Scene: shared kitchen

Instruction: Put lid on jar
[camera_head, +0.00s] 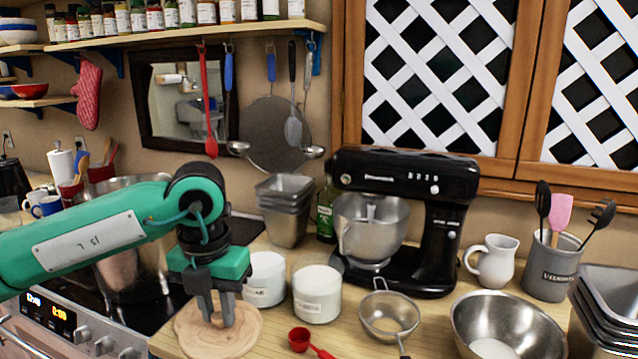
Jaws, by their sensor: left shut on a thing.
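A round, pale wooden disc (243,335), which looks like the lid, is at the bottom left of the head view by the counter's front edge. My left gripper (216,316) points down at its middle and is shut on it; the fingers hide the spot they hold. I cannot tell whether the disc touches the counter. Two white jars with labels stand just behind and right of the gripper: a left jar (265,280) and a right jar (317,294). Both are upright, with pale tops. My right gripper is not in view.
A black stand mixer (440,210) and metal tins (285,210) stand behind. The stove (75,320) is at left.

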